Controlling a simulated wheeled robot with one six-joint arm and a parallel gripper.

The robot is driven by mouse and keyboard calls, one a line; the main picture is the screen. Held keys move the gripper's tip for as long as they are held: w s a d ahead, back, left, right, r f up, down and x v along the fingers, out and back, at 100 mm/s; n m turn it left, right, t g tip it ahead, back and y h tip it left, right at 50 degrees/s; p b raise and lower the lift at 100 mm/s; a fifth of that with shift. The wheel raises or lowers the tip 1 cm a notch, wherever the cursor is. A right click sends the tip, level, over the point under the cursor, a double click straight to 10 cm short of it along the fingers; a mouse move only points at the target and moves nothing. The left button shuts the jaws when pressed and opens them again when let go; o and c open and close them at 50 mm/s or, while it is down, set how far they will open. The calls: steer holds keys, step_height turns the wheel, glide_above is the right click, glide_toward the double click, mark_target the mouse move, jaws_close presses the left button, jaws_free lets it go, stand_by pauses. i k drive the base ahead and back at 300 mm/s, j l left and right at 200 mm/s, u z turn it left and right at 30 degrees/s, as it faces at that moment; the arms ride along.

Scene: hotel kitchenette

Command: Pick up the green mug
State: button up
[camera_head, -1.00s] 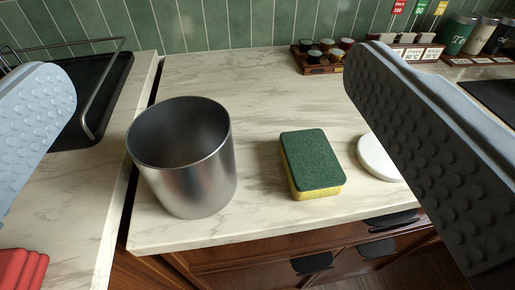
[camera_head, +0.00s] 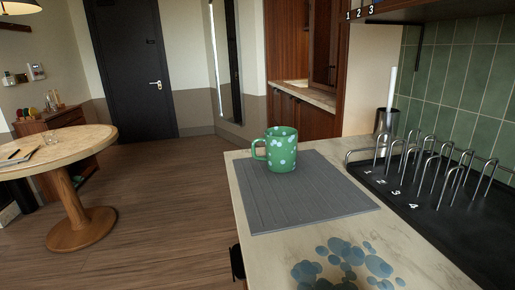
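The green mug (camera_head: 282,152) has pale spots and stands upright at the far left corner of a grey ribbed mat (camera_head: 305,205) on the marble counter. Its handle points to the left in the picture. Nothing is in front of the mug. My gripper does not show in the present view.
A black dish rack (camera_head: 455,215) with metal loops stands right of the mat. A metal canister (camera_head: 385,124) is behind it, near the tiled wall. Blue spots (camera_head: 342,265) mark the near counter. A round wooden table (camera_head: 65,148) stands left across open floor.

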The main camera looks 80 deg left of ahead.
mark_target(281, 143)
steer(key=u, duration=1.7)
